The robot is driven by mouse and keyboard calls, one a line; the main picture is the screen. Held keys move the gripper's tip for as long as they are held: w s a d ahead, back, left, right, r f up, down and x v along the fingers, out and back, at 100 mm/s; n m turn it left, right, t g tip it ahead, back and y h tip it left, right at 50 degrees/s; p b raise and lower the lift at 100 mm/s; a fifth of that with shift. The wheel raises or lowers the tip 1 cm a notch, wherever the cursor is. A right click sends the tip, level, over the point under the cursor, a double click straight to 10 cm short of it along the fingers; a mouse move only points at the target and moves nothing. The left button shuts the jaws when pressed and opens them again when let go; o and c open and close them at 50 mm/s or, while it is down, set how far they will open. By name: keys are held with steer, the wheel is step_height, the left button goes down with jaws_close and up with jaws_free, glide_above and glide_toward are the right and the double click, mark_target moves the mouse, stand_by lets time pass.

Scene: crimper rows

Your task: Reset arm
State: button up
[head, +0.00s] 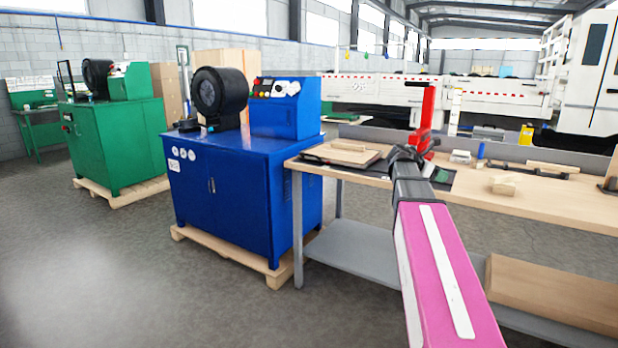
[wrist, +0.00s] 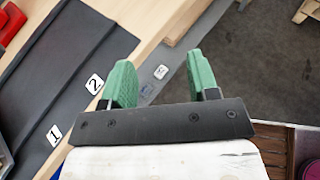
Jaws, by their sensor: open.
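My gripper (wrist: 160,62) shows in the wrist view with two green fingers spread apart and nothing between them. It hangs above the front edge of the wooden workbench (wrist: 152,28), with a grey surface and the dark floor below. In the head view my pink and black arm reaches forward over the workbench (head: 510,190). My gripper is mostly hidden there behind the arm.
A black mat (wrist: 55,75) with labels 1 and 2 lies on the bench, left in the wrist view. A red upright tool (head: 425,122) stands behind my arm. A blue crimping machine (head: 240,185) stands left of the bench, a green one (head: 115,140) farther left. Open floor lies front left.

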steer(key=s+a+f+m+y, duration=0.2)
steer(key=s+a+f+m, duration=0.15)
steer(key=f, duration=0.45)
steer(key=s+a+f+m+y, duration=0.2)
steer(key=a+f+m, duration=0.15)
steer(key=f, duration=0.45)
steer(key=s+a+f+m+y, duration=0.25)
steer(key=a+f, duration=0.25)
steer(key=f, duration=0.3)
steer(key=s+a+f+m+g+y, duration=0.3)
steer(key=s+a+f+m+y, duration=0.3)
steer(key=s+a+f+m, duration=0.4)
steer(key=s+a+f, duration=0.2)
steer(key=a+f, duration=0.1)
steer(key=f, duration=0.1)
steer(key=shift+s+f, duration=0.15)
